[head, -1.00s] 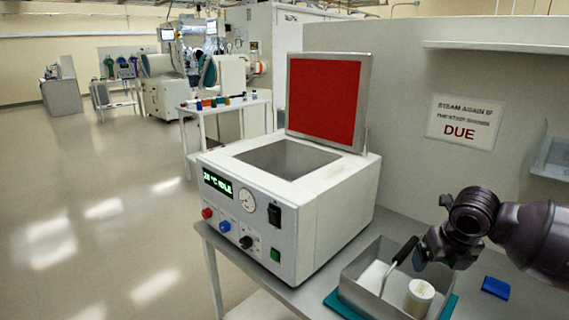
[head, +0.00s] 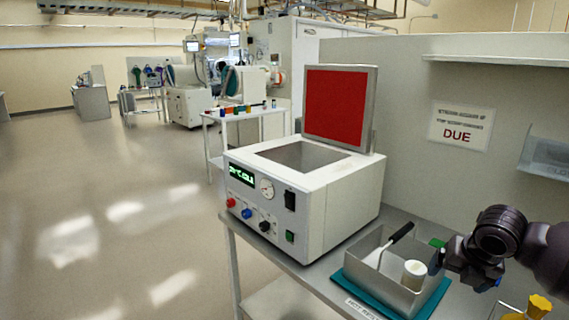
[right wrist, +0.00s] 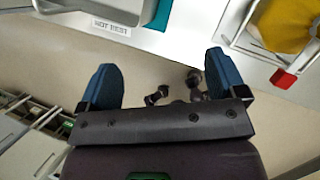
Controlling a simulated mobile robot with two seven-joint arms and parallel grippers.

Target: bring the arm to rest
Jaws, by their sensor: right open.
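My right arm comes in from the right in the head view, with its dark wrist and gripper (head: 462,275) above the table, just right of the metal tray. In the right wrist view the two blue fingers of my right gripper (right wrist: 163,78) are wide apart with nothing between them. They point toward the table's front edge, with floor and blurred dark parts visible beyond. My left gripper is not in view.
The metal tray (head: 362,258) holds a white container (head: 414,274) and a black-handled tool (head: 400,233), on a teal mat (head: 437,298) labelled HOT REST. A white steam box (head: 325,207) with its red-lined lid (head: 335,107) raised stands left. A yellow item (head: 539,307) is at lower right.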

